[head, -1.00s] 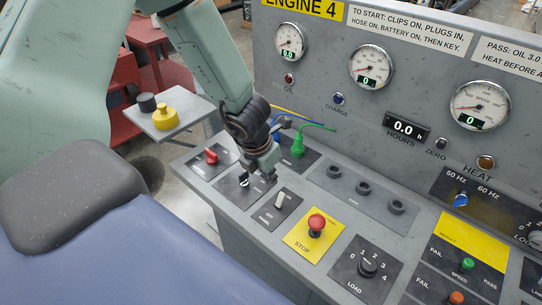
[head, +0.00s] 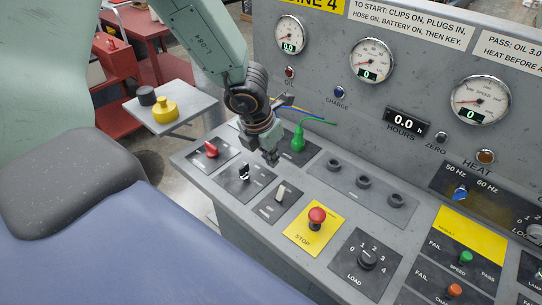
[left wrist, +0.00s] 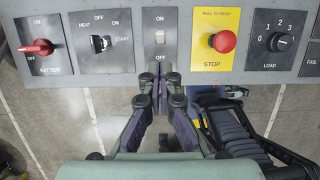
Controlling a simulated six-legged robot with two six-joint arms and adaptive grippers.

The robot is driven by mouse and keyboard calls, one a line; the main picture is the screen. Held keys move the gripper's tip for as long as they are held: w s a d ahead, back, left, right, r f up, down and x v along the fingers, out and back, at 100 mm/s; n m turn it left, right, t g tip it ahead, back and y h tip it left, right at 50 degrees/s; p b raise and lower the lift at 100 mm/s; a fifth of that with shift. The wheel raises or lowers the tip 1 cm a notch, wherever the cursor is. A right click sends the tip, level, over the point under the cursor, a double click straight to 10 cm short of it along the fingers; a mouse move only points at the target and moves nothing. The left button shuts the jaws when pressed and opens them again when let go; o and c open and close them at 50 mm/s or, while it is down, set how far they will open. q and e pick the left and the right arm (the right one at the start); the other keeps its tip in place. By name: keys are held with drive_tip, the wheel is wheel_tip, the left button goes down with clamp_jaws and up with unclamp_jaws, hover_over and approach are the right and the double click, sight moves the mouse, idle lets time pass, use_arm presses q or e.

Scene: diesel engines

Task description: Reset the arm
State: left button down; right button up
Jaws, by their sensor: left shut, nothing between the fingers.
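My left gripper (head: 266,154) is above the sloping control desk in the head view, over the strip behind the key switch (head: 244,172). It is shut and empty. In the left wrist view its fingertips (left wrist: 161,72) point at the panel edge, below the white rocker switch (left wrist: 160,38). The key switch (left wrist: 100,42) has a key in it and sits left of the rocker. The red battery switch (left wrist: 40,47) is at the far left. My right gripper is not in view.
The red STOP button (head: 317,216) on its yellow plate and the LOAD knob (head: 367,258) lie to the right. A green plug (head: 298,139) stands close behind my left gripper. The gauge panel (head: 420,50) rises behind the desk. A small side table (head: 190,107) holds yellow and black caps.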

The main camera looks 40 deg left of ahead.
use_arm(q)
drive_tip(key=shift+w, duration=0.15)
drive_tip(key=s+f+m+g+y, duration=0.2)
drive_tip(key=s+f+m+y, duration=0.1)
drive_tip(key=s+f+m, duration=1.15)
drive_tip(key=s+d+f+m+g+h, duration=0.15)
drive_tip(key=s+d+m, duration=0.25)
drive_tip(key=s+m, duration=0.45)
drive_tip(key=s+d+f+m+h, duration=0.15)
drive_tip(key=s+d+m, duration=0.35)
drive_tip(key=m, duration=0.7)
wheel_tip(320, 180, down, 24)
drive_tip(key=b, duration=2.5)
drive_tip(key=shift+w+a+f, duration=0.15)
drive_tip(key=shift+w+a, duration=0.1)
drive_tip(key=shift+w, duration=0.15)
